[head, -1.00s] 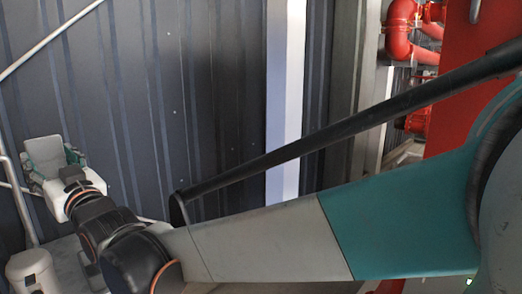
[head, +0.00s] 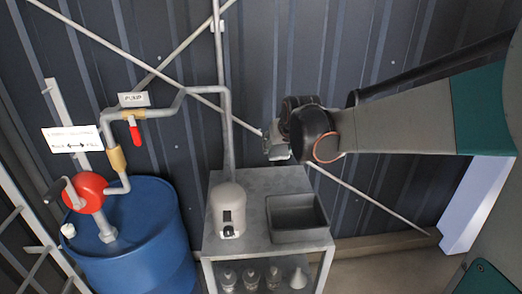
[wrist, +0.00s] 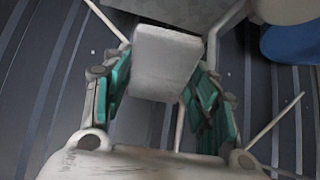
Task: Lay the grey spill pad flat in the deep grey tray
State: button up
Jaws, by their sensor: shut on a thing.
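The grey spill pad (wrist: 165,62) is a pale, flat-faced piece in the wrist view. It sits between the teal finger pads of my gripper (wrist: 162,88), which is shut on it. In the head view my gripper (head: 277,150) is small, partly hidden behind my dark wrist, and the pad cannot be made out clearly there. The deep grey tray (head: 300,236) stands on the right half of a grey metal stand and looks empty. In the picture my gripper appears above and slightly left of the tray, apart from it.
The grey stand (head: 260,184) also bears a pale grey pump-like unit (head: 228,212) left of the tray. Bottles and a funnel (head: 299,279) are on its lower shelf. A blue drum (head: 145,235) with a red hand pump (head: 88,192) stands left. Pipes run along the corrugated wall behind.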

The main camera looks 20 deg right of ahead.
jog(key=s+d+f+m+g+p, duration=0.1)
jog(key=s+d+f+g+p, duration=0.1)
jog(key=s+d+f+g, duration=0.35)
jog(key=b, duration=0.4)
send_over(294, 222)
jog(key=shift+y, duration=0.4)
jog(key=f, duration=1)
jog(key=s+f, duration=0.1)
jog(key=f, duration=0.5)
jog(key=shift+f+b, duration=0.85)
jog(key=shift+f, duration=1.65)
jog(key=o, duration=1)
jog(key=shift+c, duration=0.2)
jog(key=shift+r, duration=0.1)
jog(key=p+v, duration=0.3)
jog(key=v, duration=0.9)
jog(key=shift+w+a, duration=0.1)
